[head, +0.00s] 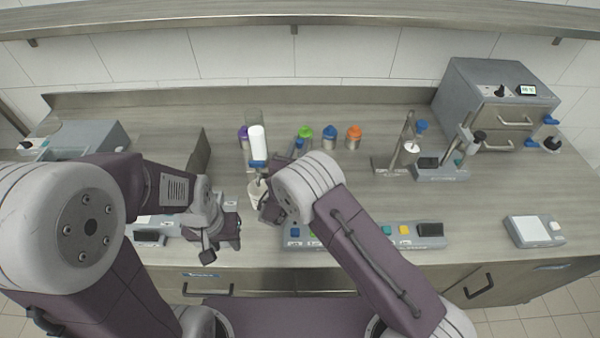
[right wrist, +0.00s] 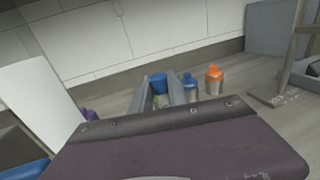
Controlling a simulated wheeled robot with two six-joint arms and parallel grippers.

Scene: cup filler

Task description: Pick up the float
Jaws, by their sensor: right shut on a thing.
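A small blue piece (right wrist: 160,83), which I take to be the float, sits between the two grey fingers of my right gripper (right wrist: 158,95) in the right wrist view. The gripper is shut on it. In the head view the blue piece (head: 299,144) shows just beyond my right wrist, in front of the green-capped bottle; my wrist hides most of the fingers. My left gripper (head: 222,243) hangs low at the left, over the counter's front edge and apart from the float. Its finger gap is unclear.
Green (head: 305,132), blue (head: 329,135) and orange (head: 353,135) capped bottles stand behind my right gripper. A stand (head: 405,140) is at right. The counter between bottles and stand is partly clear.

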